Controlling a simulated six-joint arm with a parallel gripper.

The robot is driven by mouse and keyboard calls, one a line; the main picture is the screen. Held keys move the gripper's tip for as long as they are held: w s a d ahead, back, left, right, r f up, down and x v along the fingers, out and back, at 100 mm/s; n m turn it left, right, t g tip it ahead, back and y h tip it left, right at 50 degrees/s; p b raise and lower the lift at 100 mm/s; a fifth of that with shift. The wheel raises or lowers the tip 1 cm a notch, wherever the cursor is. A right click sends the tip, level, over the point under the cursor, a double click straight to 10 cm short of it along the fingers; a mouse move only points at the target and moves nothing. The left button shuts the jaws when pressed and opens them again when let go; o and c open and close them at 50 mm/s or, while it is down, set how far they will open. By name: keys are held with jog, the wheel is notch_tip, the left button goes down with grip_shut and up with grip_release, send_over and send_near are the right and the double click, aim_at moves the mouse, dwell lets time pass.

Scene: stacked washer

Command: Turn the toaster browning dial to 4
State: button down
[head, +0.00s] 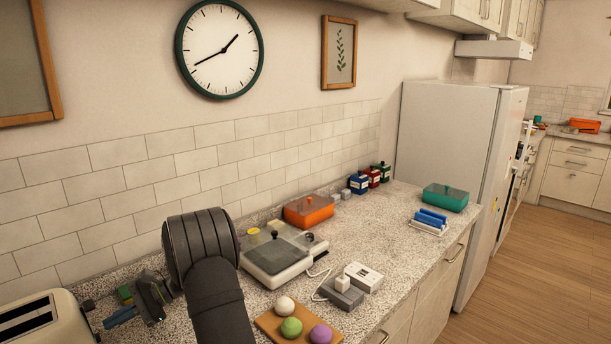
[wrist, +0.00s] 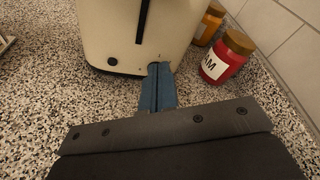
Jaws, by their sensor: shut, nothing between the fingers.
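The cream toaster (head: 45,312) stands at the lower left of the head view, partly cut off. Its end face, with a dark upright slot, fills the top of the wrist view (wrist: 108,35). My gripper (head: 112,317) is shut, with nothing between its blue fingers. In the wrist view its fingertips (wrist: 160,67) are at the lower right of that face, touching or very near it. Small dark marks show on the face just above the fingertips. The browning dial is not clearly visible; the fingertips may cover it. I cannot read its setting.
A tiled wall (wrist: 290,50) is beyond. Speckled countertop (wrist: 50,100) is clear in front of the toaster's left part.

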jog(key=shift+s+a, duration=0.9)
jog(key=shift+f, duration=0.2)
jog(key=shift+s+d+f, duration=0.1)
jog(key=shift+s+d, duration=0.05)
dwell(0.4)
jog(key=shift+s+d+f, duration=0.25)
jog(key=shift+s+d, duration=0.05)
jog(key=shift+d, duration=0.05)
jog(key=shift+s+d+r, duration=0.15)
jog(key=shift+r, duration=0.15)
jog(key=shift+w+d, duration=2.1)
